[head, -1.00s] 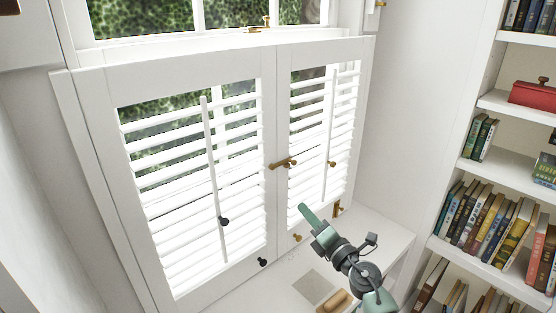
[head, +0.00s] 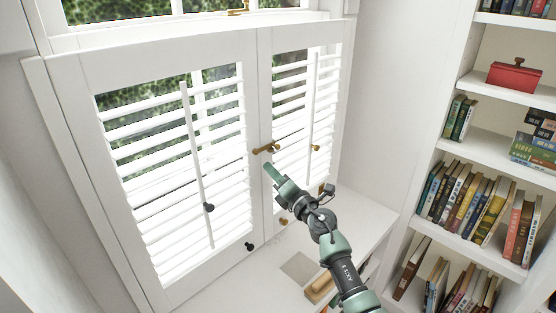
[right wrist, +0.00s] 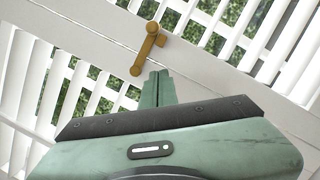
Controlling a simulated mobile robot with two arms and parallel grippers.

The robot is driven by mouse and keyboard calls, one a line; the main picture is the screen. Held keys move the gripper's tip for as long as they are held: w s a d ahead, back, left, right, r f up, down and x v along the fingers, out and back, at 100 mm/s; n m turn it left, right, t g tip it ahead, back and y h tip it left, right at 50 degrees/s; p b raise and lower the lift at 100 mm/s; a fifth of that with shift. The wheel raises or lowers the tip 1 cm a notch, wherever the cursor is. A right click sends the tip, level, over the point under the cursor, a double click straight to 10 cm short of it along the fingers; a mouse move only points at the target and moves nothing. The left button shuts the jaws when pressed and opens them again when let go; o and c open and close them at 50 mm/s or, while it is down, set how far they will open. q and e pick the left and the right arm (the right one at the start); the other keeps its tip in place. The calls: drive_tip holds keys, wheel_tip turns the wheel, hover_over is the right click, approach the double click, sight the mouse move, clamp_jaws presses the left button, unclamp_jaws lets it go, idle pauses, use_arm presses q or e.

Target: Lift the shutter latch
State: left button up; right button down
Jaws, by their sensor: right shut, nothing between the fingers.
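The brass shutter latch (head: 266,148) sits across the seam where the two white shutter panels meet, at about mid height. It lies nearly level in the head view. In the right wrist view the latch (right wrist: 148,48) is a brass bar with rounded ends, just beyond my fingertips. My right gripper (head: 268,168) is shut and empty, a little below the latch in the head view. In the right wrist view its fingers (right wrist: 159,76) point at the latch's near end, with a small gap seeming to remain. My left gripper is not in view.
The left shutter panel (head: 110,200) has a tilt rod and dark knobs; brass knobs show on the right panel. Below is a white sill (head: 345,240) with a grey square and a wooden-handled item (head: 319,288). Bookshelves (head: 480,145) stand at the right.

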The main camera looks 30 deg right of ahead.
sight(269, 148)
drive_tip(key=w+d+r, duration=0.1)
drive_tip(key=d+r+p, duration=0.1)
drive_tip(key=d, duration=0.1)
drive_tip(key=shift+w+r, duration=0.25)
drive_tip(key=shift+w, duration=0.15)
drive_tip(key=shift+r+n+b, duration=0.1)
drive_tip(key=shift+n+b, duration=0.3)
drive_tip(key=shift+b, duration=0.15)
